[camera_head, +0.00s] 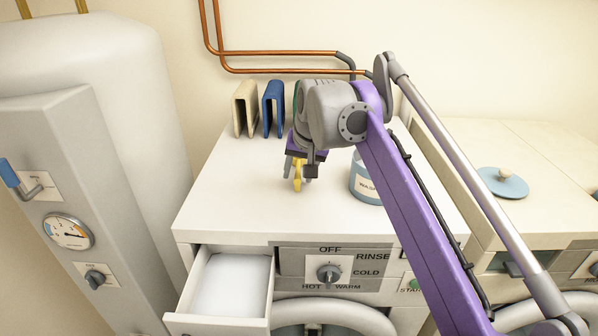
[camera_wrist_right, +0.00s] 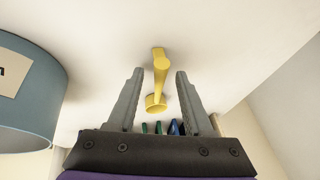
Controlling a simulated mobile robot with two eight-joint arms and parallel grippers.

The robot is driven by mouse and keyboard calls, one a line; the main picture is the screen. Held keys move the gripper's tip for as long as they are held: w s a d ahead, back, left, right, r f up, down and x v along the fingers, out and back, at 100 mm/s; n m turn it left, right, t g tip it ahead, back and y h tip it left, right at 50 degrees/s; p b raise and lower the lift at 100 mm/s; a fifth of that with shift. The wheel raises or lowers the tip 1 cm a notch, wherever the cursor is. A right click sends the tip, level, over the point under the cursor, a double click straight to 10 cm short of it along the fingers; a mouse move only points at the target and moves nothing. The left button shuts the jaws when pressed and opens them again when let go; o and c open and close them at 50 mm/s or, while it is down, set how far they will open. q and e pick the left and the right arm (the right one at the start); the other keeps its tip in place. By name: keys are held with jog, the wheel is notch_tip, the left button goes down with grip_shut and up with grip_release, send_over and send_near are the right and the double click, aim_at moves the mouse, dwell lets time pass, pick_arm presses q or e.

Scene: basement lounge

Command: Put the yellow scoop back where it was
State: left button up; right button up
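The yellow scoop (camera_head: 298,178) is at the white machine top, below my right gripper (camera_head: 299,168). In the right wrist view the scoop (camera_wrist_right: 160,75) lies between the two grey fingers of the gripper (camera_wrist_right: 158,85), with a gap on each side. The fingers are open and hold nothing. Whether the scoop touches the top is unclear. The blue-grey canister (camera_head: 362,184), labelled "WAS…", stands just right of the gripper, partly hidden by my purple arm. It also shows at the left of the wrist view (camera_wrist_right: 30,95). My left gripper is not in view.
An open drawer (camera_head: 262,322) with white contents juts out at the front left. A cream (camera_head: 245,108) and a blue holder (camera_head: 273,108) stand at the back. A blue lid (camera_head: 503,183) lies on the right machine. Left front of the top is clear.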

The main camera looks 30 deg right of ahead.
jog(key=p+v, duration=0.2)
jog(key=v, duration=1)
jog(key=shift+r, duration=0.2)
jog(key=shift+w+d, duration=0.1)
dwell(0.9)
